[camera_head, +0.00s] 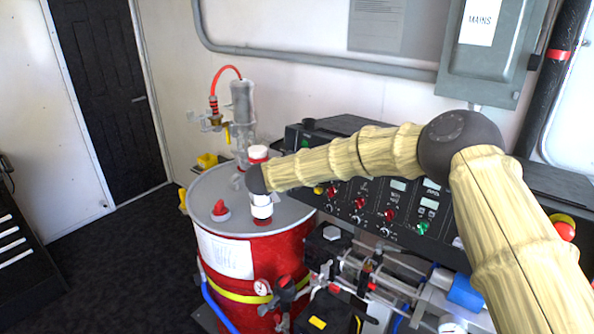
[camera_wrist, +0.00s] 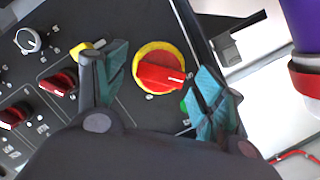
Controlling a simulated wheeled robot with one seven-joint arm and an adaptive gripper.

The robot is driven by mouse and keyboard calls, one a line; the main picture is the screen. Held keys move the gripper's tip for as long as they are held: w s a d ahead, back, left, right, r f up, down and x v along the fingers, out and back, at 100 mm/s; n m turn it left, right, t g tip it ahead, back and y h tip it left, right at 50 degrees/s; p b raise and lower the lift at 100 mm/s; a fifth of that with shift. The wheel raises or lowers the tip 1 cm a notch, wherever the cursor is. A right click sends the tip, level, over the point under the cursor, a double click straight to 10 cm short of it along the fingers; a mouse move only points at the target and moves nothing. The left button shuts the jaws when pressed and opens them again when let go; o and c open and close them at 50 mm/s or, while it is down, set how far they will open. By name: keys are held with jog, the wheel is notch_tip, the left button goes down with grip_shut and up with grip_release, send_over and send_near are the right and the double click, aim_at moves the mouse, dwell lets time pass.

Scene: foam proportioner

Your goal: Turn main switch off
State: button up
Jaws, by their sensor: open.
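The main switch (camera_wrist: 160,72) is a red rotary handle on a round yellow plate, on the dark control panel in the wrist view. Its handle lies almost crosswise in the picture, with a white mark at its right end. My gripper (camera_wrist: 158,88) is open, with one teal-padded finger to the left of the switch and the other to its lower right. The right finger overlaps the yellow plate's edge in the picture; I cannot tell whether it touches. In the head view my arm stretches left across the panel (camera_head: 345,200), and I cannot make out the switch between my fingers.
A yellow button (camera_wrist: 80,49), red knobs (camera_wrist: 58,83) and a grey knob (camera_wrist: 28,41) sit left of the switch. A green button is partly hidden by the right finger. In the head view, a red drum (camera_head: 240,265) stands left and a grey MAINS box (camera_head: 490,60) hangs above.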

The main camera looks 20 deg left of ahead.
jog(key=v, duration=1.2)
jog(key=shift+f, duration=0.1)
